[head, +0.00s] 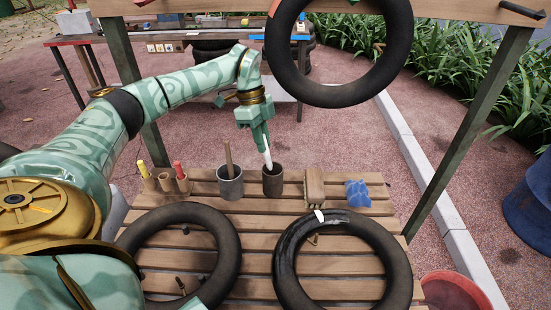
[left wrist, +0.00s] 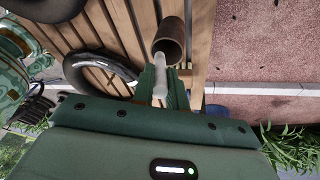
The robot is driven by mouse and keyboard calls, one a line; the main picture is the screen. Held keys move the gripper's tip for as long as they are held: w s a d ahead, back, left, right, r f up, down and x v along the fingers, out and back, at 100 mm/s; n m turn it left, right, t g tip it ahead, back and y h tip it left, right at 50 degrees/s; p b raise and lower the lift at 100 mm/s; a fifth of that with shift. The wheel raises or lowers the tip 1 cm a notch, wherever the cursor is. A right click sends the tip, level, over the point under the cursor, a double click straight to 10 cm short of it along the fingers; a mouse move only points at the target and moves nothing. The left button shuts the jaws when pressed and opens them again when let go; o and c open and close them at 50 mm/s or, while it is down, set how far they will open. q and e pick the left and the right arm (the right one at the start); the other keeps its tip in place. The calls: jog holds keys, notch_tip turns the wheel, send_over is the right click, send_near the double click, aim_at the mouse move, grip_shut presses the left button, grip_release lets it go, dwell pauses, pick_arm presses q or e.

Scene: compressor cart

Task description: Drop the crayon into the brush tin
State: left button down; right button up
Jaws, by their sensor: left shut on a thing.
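My left gripper (head: 261,135) is shut on the white crayon (head: 267,156), which points down, slightly tilted. The crayon's lower end is at the mouth of a dark brown tin (head: 272,185); I cannot tell how far inside it is. In the left wrist view, the crayon (left wrist: 160,78) extends from the fingers toward the open mouth of the brown tin (left wrist: 172,28). A grey tin (head: 230,187) with a wooden handle standing in it is just left of the brown one. I cannot tell by label which is the brush tin. My right gripper is not in view.
Left of the tins stand small holders with a yellow and a red stick (head: 179,172). Right are a brown brush-like block (head: 315,188) and a blue object (head: 357,194). Two tyres (head: 232,250) (head: 285,262) lie in front on the slatted top; another tyre (head: 275,65) hangs above.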

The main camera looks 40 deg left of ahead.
pick_arm(q)
jog(key=c, duration=1.3)
grip_release()
jog(key=shift+a+r, duration=0.1)
jog(key=shift+r, duration=0.25)
jog(key=a+r, duration=0.1)
jog(key=a, duration=0.3)
jog(key=a+r, duration=0.1)
jog(key=a, duration=0.3)
jog(key=w+a+r+p, duration=0.1)
jog(key=a+r, duration=0.1)
jog(key=a, duration=0.3)
jog(key=shift+a, duration=0.1)
